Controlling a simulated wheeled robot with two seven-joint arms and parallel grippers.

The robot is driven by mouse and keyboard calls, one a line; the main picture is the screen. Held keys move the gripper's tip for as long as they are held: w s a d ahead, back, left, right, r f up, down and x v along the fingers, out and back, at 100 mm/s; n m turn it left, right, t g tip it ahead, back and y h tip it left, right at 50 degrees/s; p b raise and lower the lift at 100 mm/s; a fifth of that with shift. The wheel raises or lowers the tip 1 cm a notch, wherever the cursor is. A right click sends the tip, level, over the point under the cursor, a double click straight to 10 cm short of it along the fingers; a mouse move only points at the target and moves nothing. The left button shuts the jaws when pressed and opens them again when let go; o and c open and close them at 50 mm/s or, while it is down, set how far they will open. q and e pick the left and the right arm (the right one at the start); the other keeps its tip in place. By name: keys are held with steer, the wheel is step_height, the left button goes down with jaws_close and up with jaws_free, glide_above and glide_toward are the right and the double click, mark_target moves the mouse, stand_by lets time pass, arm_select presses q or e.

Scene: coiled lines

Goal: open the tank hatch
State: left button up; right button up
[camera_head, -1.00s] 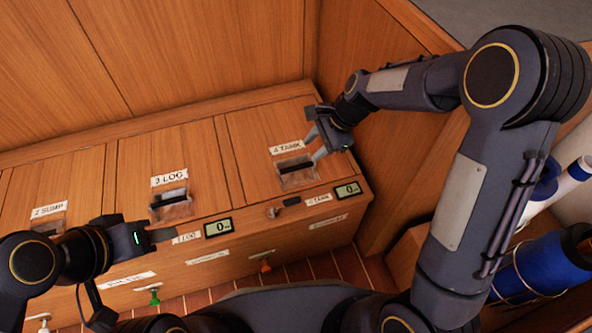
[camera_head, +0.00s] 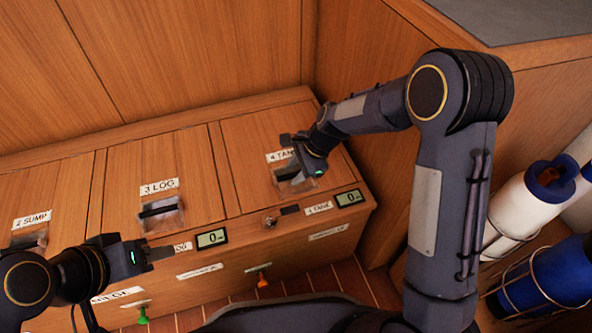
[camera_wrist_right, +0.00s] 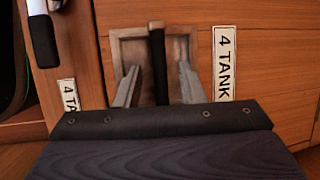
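The tank hatch (camera_head: 256,145) is a wooden lid labelled "4 TANK", lying flush in the locker top at the right end. Its recessed handle pocket (camera_head: 300,187) is partly covered by my right gripper (camera_head: 294,174) in the head view. In the right wrist view the dark handle bar (camera_wrist_right: 159,65) crosses the pocket. My right gripper's two fingers (camera_wrist_right: 157,88) stand one on each side of the bar, with gaps showing, so it is open around it. My left gripper (camera_head: 160,254) is over the locker's front edge, away from the tank hatch; its finger opening is unclear.
The "3 LOG" hatch (camera_head: 115,200) and "2 SUMP" hatch lie to the left, both flush. Small displays (camera_head: 211,238) and a metal latch (camera_head: 269,222) sit along the front edge. A side wall stands close right of the tank hatch.

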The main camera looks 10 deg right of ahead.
jaws_close()
steer(key=w+r+g+p, duration=0.2)
steer(key=w+r+p, duration=0.2)
steer(key=r+p, duration=0.4)
steer(key=w+a+r+g+p, duration=0.1)
steer(key=w+r+p, duration=0.3)
steer(key=r+p, duration=0.5)
steer(key=shift+a+m+g+h+p, duration=0.2)
steer(key=shift+m+g+h+p, duration=0.2)
steer(key=shift+p, duration=2.1)
